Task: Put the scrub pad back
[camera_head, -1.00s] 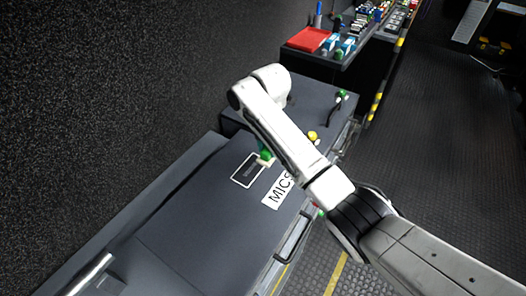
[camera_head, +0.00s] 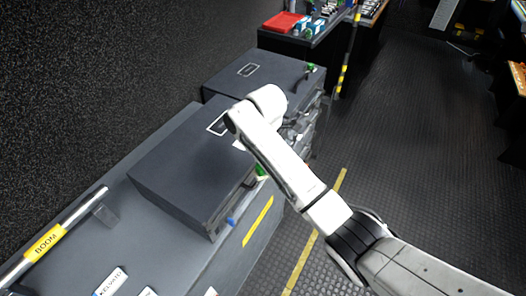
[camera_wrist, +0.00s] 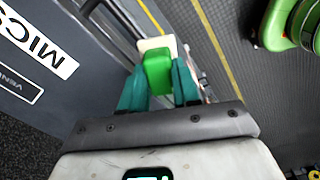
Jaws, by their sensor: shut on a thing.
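The scrub pad (camera_wrist: 157,68), a small green block with a cream-white part at its far end, is between the teal fingers of my gripper (camera_wrist: 158,82) in the wrist view. My gripper is shut on it and holds it beside a dark case, above the floor side. In the head view only a bit of green (camera_head: 262,170) shows by my arm, at the case's right side; my white arm hides most of the gripper there. I cannot tell in these frames where the pad's own place is.
A dark case (camera_head: 185,165) stands on a grey counter (camera_head: 150,240), with another case (camera_head: 262,75) behind it. A MICS label (camera_wrist: 38,45) shows in the wrist view. A red tray (camera_head: 281,22) lies at the back. The floor (camera_head: 410,130) at right is open.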

